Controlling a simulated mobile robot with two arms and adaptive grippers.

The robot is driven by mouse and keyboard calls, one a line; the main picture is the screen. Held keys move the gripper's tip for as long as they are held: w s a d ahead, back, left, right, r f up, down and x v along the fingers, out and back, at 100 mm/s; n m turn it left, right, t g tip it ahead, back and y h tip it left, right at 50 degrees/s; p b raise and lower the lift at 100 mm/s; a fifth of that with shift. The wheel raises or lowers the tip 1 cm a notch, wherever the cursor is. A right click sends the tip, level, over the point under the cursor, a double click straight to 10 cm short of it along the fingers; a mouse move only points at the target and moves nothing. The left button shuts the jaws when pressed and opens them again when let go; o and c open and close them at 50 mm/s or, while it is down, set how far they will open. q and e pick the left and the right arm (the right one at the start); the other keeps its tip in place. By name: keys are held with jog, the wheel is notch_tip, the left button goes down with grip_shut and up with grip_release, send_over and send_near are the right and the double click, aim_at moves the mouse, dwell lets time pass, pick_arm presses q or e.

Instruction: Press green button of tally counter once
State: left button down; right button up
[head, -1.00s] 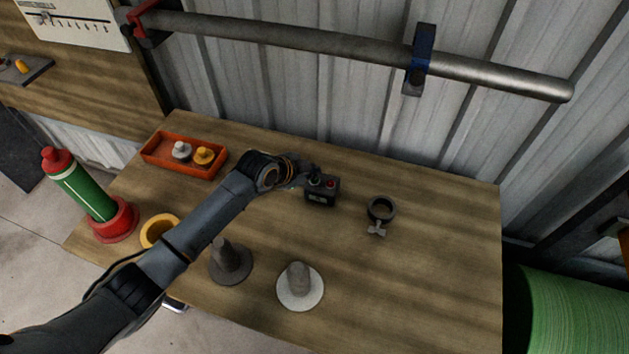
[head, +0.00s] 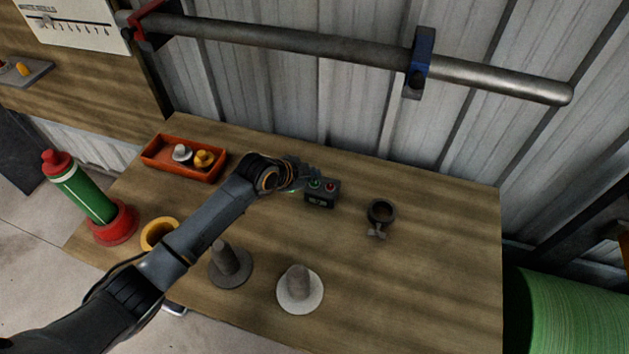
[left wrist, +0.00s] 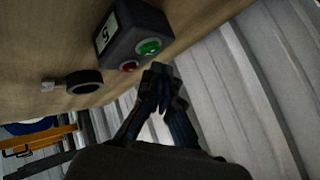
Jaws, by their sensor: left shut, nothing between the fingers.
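The tally counter (head: 320,199) is a small dark box on the wooden table, with a green button (head: 315,184) and a red button (head: 331,187) on top. In the left wrist view the counter (left wrist: 132,30) shows a display reading what looks like 5, and its green button (left wrist: 149,47) is uncovered. My left gripper (head: 308,172) is shut and empty, just behind and left of the counter. In the left wrist view its fingertips (left wrist: 158,72) are close to the green button, with a small visible gap. My right gripper is not in view.
A dark ring clamp (head: 381,211) lies right of the counter. An orange tray (head: 160,162) with small knobbed pieces is at the left back. A dark peg base (head: 233,272) and a white-based peg (head: 300,301) stand in front. A corrugated wall rises behind.

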pick_arm(q)
jog(key=shift+f, duration=0.15)
jog(key=shift+f, duration=0.25)
dwell(0.3)
jog(key=shift+f+b, duration=0.5)
jog(key=shift+b, duration=0.1)
jog(key=shift+r, duration=0.15)
dwell(0.4)
jog(key=shift+r+p, duration=0.7)
jog(key=shift+p, duration=0.05)
jog(key=shift+r, duration=0.1)
